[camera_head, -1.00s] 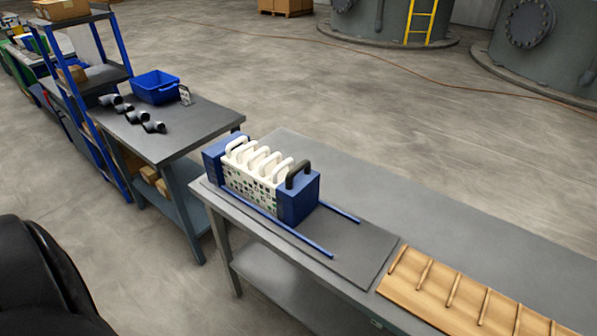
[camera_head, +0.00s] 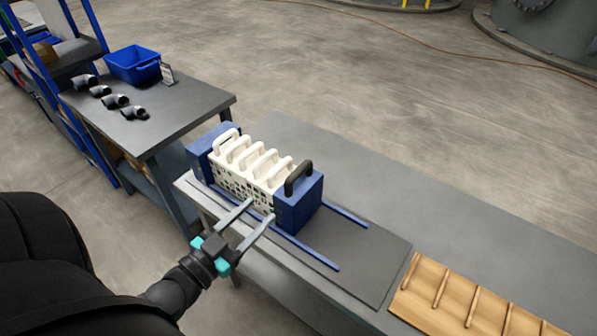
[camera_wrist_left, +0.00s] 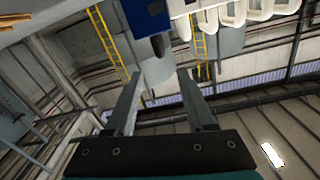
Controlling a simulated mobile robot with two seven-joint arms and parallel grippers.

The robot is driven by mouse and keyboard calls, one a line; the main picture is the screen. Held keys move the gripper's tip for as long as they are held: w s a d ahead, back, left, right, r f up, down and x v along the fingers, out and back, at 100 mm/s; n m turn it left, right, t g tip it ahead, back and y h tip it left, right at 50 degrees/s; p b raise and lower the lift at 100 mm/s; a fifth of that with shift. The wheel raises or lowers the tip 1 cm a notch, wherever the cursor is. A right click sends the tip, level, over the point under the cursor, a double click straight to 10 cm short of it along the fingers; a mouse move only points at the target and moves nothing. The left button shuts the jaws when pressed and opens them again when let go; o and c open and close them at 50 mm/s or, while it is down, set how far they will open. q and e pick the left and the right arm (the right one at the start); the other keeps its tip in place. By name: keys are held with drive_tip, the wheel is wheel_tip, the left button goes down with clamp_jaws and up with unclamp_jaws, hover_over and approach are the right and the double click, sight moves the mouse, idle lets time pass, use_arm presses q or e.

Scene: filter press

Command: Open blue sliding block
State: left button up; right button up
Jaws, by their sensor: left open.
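The filter press stands on a dark base plate on the grey bench. Its blue sliding block (camera_head: 298,203) with a black handle (camera_head: 299,179) is at the right end, against a row of white plates (camera_head: 254,163) with white handles. A fixed blue block (camera_head: 206,149) closes the left end. Two blue rails (camera_head: 305,250) run to the right past the sliding block. My left gripper (camera_head: 260,210) is open and empty in front of the press, its fingers pointing at the plates just left of the sliding block. In the left wrist view, the blue block (camera_wrist_left: 147,17) shows above the open fingers.
The rails right of the sliding block are clear. A wooden rack (camera_head: 470,305) with dowels lies at the right of the bench. A side table (camera_head: 185,105) at the left holds a blue bin (camera_head: 133,65) and several black pipe elbows (camera_head: 115,101).

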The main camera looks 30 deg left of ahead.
sight(290, 180)
use_arm(q)
drive_tip(key=w, duration=1)
drive_tip(key=w+d+b, duration=0.1)
drive_tip(key=w, duration=0.4)
drive_tip(key=shift+d, duration=0.1)
clamp_jaws()
idle(1.1)
